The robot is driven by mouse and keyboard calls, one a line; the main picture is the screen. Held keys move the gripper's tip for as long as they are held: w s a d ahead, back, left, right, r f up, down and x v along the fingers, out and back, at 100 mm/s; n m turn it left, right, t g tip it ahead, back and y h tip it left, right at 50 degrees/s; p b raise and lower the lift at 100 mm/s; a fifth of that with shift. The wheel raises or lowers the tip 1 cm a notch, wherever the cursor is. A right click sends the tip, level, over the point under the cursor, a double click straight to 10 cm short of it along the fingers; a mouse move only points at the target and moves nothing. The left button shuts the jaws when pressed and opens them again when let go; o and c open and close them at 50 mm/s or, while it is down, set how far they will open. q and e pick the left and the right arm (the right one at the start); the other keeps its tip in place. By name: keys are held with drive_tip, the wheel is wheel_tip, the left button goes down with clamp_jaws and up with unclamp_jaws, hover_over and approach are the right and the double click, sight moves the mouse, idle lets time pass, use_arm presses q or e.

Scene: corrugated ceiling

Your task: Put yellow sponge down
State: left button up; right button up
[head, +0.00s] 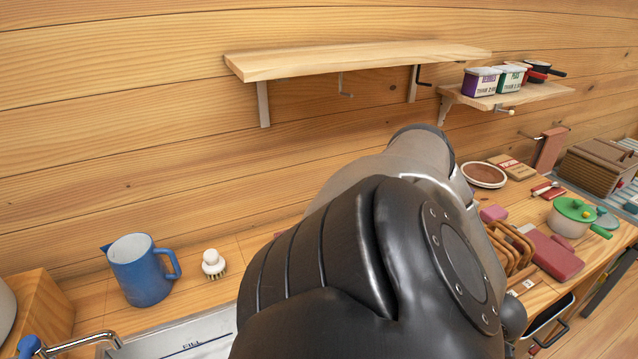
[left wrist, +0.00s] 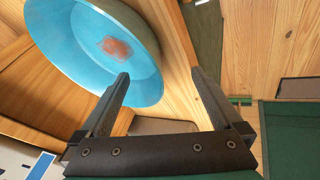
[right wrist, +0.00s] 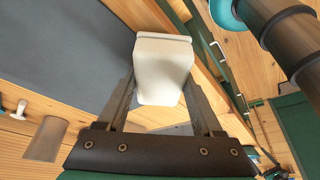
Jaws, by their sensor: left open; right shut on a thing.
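My right gripper (right wrist: 162,78) is shut on a pale, off-white block (right wrist: 163,62) that sits between its fingers. It looks cream rather than yellow, and I cannot tell for sure that it is the sponge. No other sponge shows clearly. My left gripper (left wrist: 160,76) is open and empty. A blue round dish (left wrist: 85,45) with a reddish-brown patch inside shows just beyond its left finger. In the head view my own arm fills the middle and hides the counter behind it; neither gripper shows there.
In the head view a blue pitcher (head: 140,270) and a round brush (head: 213,264) stand behind the sink (head: 185,345) with its tap (head: 85,342). A pot with a green lid (head: 573,214) and a red-brown dish (head: 483,175) stand at the right. The long shelf (head: 350,61) is empty.

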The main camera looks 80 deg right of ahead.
drive_tip(key=w+d, duration=0.1)
drive_tip(key=w, duration=0.5)
drive_tip(key=w+d, duration=0.1)
drive_tip(key=w, duration=1.1)
drive_tip(key=shift+d, duration=0.4)
drive_tip(key=w, duration=0.4)
drive_tip(key=shift+w+d, duration=0.2)
drive_tip(key=shift+d, duration=0.15)
drive_tip(key=shift+s+f, duration=0.2)
drive_tip(key=shift+f, duration=0.35)
drive_tip(key=shift+s+f, duration=0.1)
drive_tip(key=shift+f, duration=0.15)
drive_tip(key=o, duration=1.2)
drive_tip(key=shift+f, duration=0.1)
drive_tip(key=v, duration=1.2)
